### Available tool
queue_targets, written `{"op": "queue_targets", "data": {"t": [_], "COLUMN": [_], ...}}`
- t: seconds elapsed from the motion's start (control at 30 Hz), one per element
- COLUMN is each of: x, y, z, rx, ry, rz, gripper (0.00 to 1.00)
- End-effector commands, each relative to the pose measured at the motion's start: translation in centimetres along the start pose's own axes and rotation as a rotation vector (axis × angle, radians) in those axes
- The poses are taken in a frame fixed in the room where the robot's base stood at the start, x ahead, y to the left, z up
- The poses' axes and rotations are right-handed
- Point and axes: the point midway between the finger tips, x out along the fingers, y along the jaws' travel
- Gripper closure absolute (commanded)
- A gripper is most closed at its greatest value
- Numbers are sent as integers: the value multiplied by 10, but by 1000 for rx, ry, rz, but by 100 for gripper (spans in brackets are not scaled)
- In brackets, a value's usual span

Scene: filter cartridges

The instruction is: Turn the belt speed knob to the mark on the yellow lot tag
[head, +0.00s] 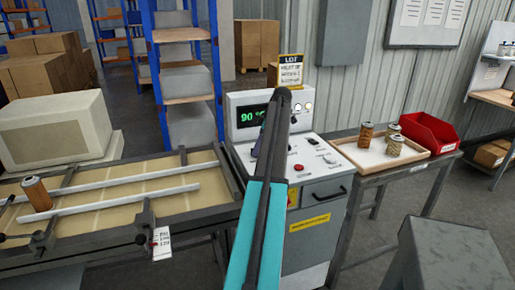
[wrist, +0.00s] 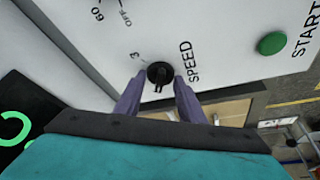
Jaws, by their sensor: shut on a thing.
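The black speed knob (wrist: 160,71) sits on the white panel beside the word SPEED in the wrist view, with the digit 3 next to it. My gripper (wrist: 160,80) has its two purple fingers on either side of the knob and is shut on it. Other scale marks around the knob are hidden or not readable, and I cannot tell its exact setting. In the head view the yellow lot tag (head: 290,70) stands on top of the control cabinet; its small lines are too blurred to read. My arm hides the knob there.
The cabinet (head: 322,192) has a display (head: 250,116) reading 90 and a red button (head: 299,167). The wrist view shows a green START button (wrist: 272,43). A conveyor (head: 130,172) with a cartridge (head: 37,194) is at left; a tray (head: 347,151) and red bin (head: 428,132) at right.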

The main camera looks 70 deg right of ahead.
Motion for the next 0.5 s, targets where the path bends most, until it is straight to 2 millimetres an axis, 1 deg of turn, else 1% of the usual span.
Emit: {"op": "queue_targets", "data": {"t": [0.07, 0.1, 0.17, 0.2, 0.5], "x": [0, 0, 0, 0, 0], "y": [0, 0, 0, 0, 0], "z": [2, 2, 2, 1, 0], "rx": [1, 1, 1, 1, 1], "ry": [-4, -4, -3, -3, -1], "rz": [0, 0, 0, 0, 0], "gripper": [87, 59, 49, 47, 47]}}
